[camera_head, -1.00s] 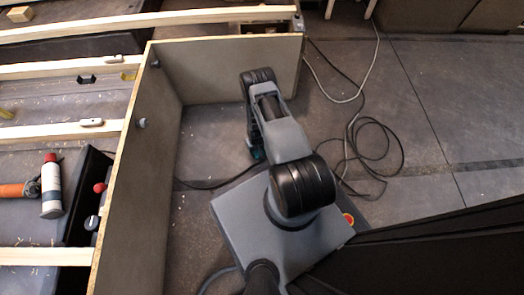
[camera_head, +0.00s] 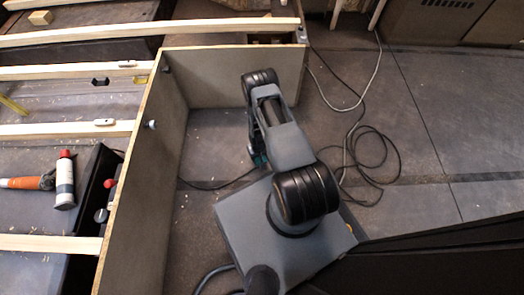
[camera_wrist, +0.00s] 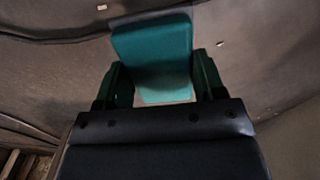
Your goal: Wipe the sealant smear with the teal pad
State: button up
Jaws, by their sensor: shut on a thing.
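The teal pad (camera_wrist: 152,50) is a rounded block between the two fingers of my gripper (camera_wrist: 160,88) in the wrist view. The gripper is shut on it. In the head view only a small bit of teal (camera_head: 258,158) shows below my folded arm, which hides most of the gripper. The pad is in front of a dark grey surface in the wrist view; I cannot tell whether it touches it. I cannot make out the sealant smear in either view.
A wooden-edged panel (camera_head: 150,165) stands left of my arm, with another panel (camera_head: 215,75) behind. Pale wooden battens (camera_head: 60,131) cross the left side. A red-capped canister (camera_head: 65,185) lies there. Black cable (camera_head: 385,150) loops on the open floor at right.

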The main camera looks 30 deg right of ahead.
jog(key=shift+r+p, duration=0.65)
jog(key=shift+r, duration=0.6)
